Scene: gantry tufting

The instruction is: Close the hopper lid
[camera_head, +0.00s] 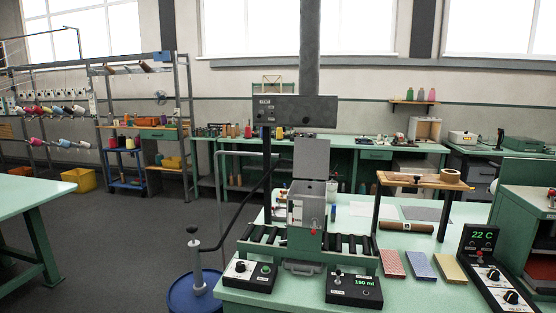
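The hopper (308,203) is a grey metal box on the green machine at the middle of the bench. Its lid looks like the flat grey panel (312,158) standing upright at the back of the box, so the lid is open. A small red-tipped part (314,225) shows on the hopper's front. The inside of the hopper is mostly hidden from this angle. My gripper is not in view.
A dark post with a control box (294,110) hangs above the lid. Black rollers (262,236) flank the hopper. A blue drum (194,292) with a pump and black hose stands left. A wooden shelf (425,179) and colored blocks (421,266) are right.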

